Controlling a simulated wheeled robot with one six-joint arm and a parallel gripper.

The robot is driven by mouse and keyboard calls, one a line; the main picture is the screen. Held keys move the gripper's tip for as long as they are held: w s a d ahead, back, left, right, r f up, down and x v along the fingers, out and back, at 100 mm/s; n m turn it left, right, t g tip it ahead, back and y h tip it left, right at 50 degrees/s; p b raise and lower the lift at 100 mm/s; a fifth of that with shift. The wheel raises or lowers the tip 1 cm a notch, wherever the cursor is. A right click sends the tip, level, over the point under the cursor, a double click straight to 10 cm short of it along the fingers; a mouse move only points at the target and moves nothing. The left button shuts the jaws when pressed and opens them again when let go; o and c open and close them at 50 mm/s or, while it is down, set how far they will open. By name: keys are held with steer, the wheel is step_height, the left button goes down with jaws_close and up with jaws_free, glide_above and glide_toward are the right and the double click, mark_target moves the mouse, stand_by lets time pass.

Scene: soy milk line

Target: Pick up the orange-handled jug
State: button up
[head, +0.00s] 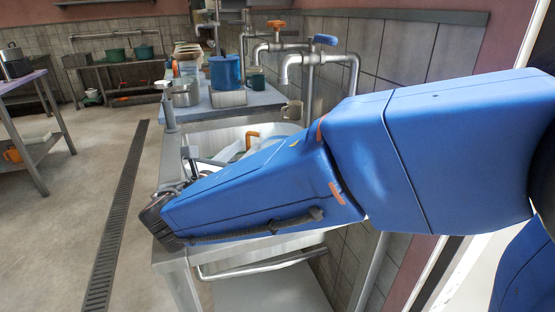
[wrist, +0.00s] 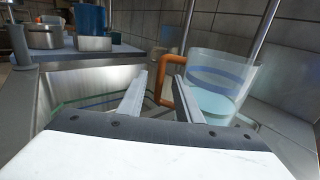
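The orange-handled jug (wrist: 225,88) is clear, with a blue band and some pale bluish liquid inside. In the wrist view it stands upright at right of centre, its orange handle (wrist: 167,76) facing left. In the head view the handle (head: 251,137) shows above my blue arm, which hides much of the jug. My gripper (wrist: 163,76) is open and empty, its two fingers apart. The fingertips point towards the handle, and the right finger overlaps the jug's left side in the picture. I cannot tell whether they touch.
A steel sink basin (wrist: 95,82) lies around the gripper. Behind it, a counter holds a blue pot (head: 225,71), a steel pot (head: 185,95) and a mug (head: 292,110). Taps (head: 300,60) and a tiled wall stand at the right. The floor at left is open.

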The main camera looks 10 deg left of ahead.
steer(key=w, duration=0.2)
steer(key=shift+w+d, duration=0.15)
steer(key=shift+w, duration=0.15)
jaws_close()
stand_by(1.2)
